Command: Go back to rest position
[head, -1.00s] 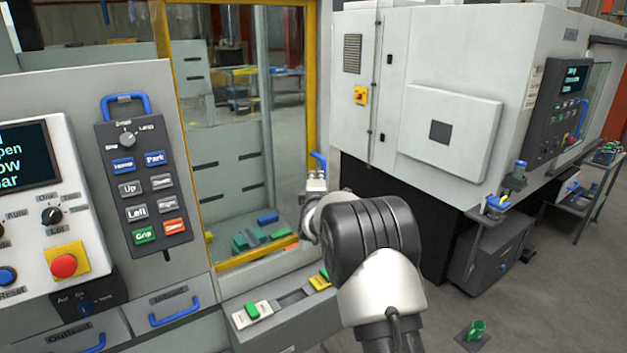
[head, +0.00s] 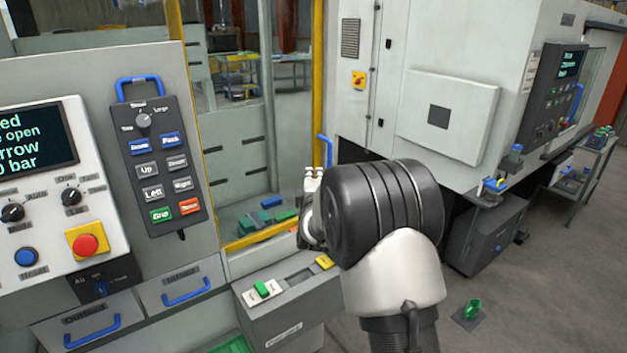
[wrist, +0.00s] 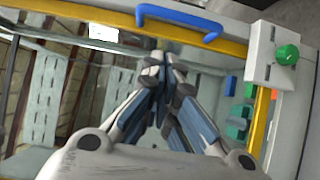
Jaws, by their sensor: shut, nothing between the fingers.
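My gripper (wrist: 164,62) shows in the wrist view with its fingertips together and nothing between them. It points toward the yellow-framed window of the machine, with the blue door handle (wrist: 180,22) above it in the picture. In the head view my arm's dark wrist joint and white link fill the lower middle, and the fingers are hidden behind them.
A pendant with labelled buttons (head: 163,165) and a control panel with a red stop button (head: 85,244) are at left. A grey-white machine (head: 455,75) stands behind. Floor shows at right.

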